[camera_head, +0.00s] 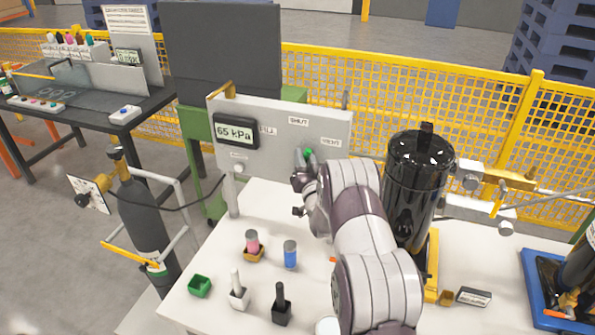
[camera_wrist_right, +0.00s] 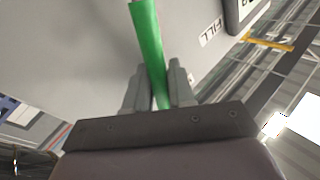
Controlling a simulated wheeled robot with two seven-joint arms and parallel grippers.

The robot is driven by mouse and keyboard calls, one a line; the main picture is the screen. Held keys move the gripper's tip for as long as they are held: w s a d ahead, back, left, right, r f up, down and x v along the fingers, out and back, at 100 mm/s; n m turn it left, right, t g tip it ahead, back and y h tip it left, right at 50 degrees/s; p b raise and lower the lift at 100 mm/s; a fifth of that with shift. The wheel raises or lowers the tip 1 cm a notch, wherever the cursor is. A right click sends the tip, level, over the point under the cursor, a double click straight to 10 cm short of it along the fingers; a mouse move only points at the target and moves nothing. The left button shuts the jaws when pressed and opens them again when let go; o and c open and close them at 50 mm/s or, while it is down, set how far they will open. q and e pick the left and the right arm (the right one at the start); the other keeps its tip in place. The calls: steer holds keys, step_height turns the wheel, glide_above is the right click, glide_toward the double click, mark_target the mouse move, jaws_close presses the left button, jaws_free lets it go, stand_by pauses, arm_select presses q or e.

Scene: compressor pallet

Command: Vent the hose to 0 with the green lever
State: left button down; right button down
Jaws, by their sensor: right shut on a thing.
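The green lever (camera_wrist_right: 147,38) runs between the fingers of my right gripper (camera_wrist_right: 156,82) in the right wrist view. In the head view only a bit of green (camera_head: 309,152) shows at my right gripper (camera_head: 306,163), in front of the grey panel (camera_head: 265,165). The gripper is shut on the lever, below the SHUT label (camera_head: 298,121) and left of the VENT label (camera_head: 331,142). The gauge (camera_head: 235,131) on the panel reads 65 kPa. The lever's pivot is hidden by my gripper and arm. My left gripper is not in view.
A black cylinder (camera_head: 413,190) stands just right of my arm. Small coloured pieces, including a blue one (camera_head: 290,254) and a green box (camera_head: 200,286), sit on the white table (camera_head: 215,310). A dark gas bottle (camera_head: 143,215) with a hose stands left.

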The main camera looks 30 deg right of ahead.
steer(key=s+f+m+h+b, duration=0.1)
steer(key=m+b, duration=0.1)
steer(key=b, duration=0.1)
steer(key=d+f+m+h+b, duration=0.1)
steer(key=m+b, duration=0.1)
steer(key=b, duration=0.1)
steer(key=s+d+f+m+t+h+b, duration=0.1)
steer(key=b, duration=0.3)
steer(key=shift+s+d+m, duration=0.1)
steer(key=shift+s+m, duration=0.2)
steer(key=shift+m, duration=0.1)
steer(key=shift+s+d+m+h+b, duration=0.25)
steer(key=shift+m+h+b, duration=0.25)
steer(key=shift+m+b, duration=0.3)
steer(key=c, duration=1.1)
jaws_free()
steer(key=shift+r, duration=0.1)
steer(key=b+v, duration=0.2)
steer(key=v, duration=1)
steer(key=shift+s+a+f, duration=0.2)
steer(key=shift+s+f, duration=0.05)
steer(key=shift+f, duration=0.05)
